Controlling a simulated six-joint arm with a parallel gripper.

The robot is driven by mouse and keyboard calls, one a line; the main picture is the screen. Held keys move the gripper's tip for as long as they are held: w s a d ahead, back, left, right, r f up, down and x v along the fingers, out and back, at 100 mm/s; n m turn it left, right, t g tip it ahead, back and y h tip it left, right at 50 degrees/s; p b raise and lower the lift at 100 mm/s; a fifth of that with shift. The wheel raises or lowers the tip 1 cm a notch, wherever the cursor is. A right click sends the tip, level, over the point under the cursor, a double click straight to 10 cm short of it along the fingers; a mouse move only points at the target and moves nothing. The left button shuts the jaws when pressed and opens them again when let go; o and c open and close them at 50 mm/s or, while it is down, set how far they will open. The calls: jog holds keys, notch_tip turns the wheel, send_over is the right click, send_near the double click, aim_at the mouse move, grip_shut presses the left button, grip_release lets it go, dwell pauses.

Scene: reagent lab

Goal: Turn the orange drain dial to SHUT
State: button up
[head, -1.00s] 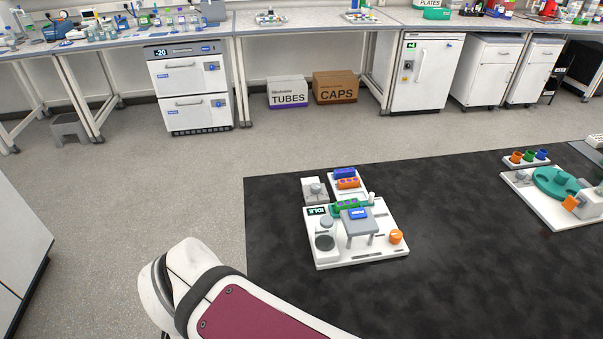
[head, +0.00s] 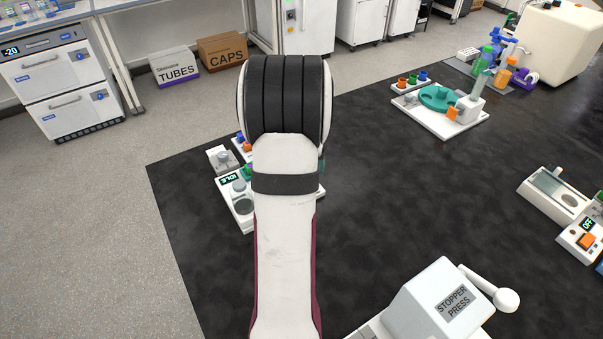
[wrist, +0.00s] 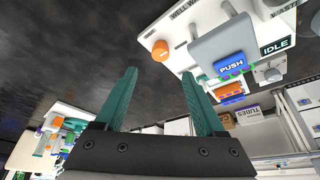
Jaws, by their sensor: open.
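The round orange dial (wrist: 160,50) sits near the corner of the white well-washer base (wrist: 188,22) in the wrist view. A white mark shows on it, but I cannot read its setting. My gripper (wrist: 160,74) has two teal fingers spread apart with nothing between them. In the picture, the dial lies just beyond the gap between the fingertips, apart from them.
Beside the dial stand a grey raised head with a blue PUSH button (wrist: 231,63) and an IDLE display (wrist: 274,46). A turntable station (head: 437,98) stands at the back right. A stopper press (head: 440,300) is at the front. The black mat (head: 420,200) between them is clear.

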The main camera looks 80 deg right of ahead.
jog(key=x, duration=0.9)
jog(key=shift+d+f, duration=0.15)
jog(key=shift+f, duration=0.2)
grip_shut()
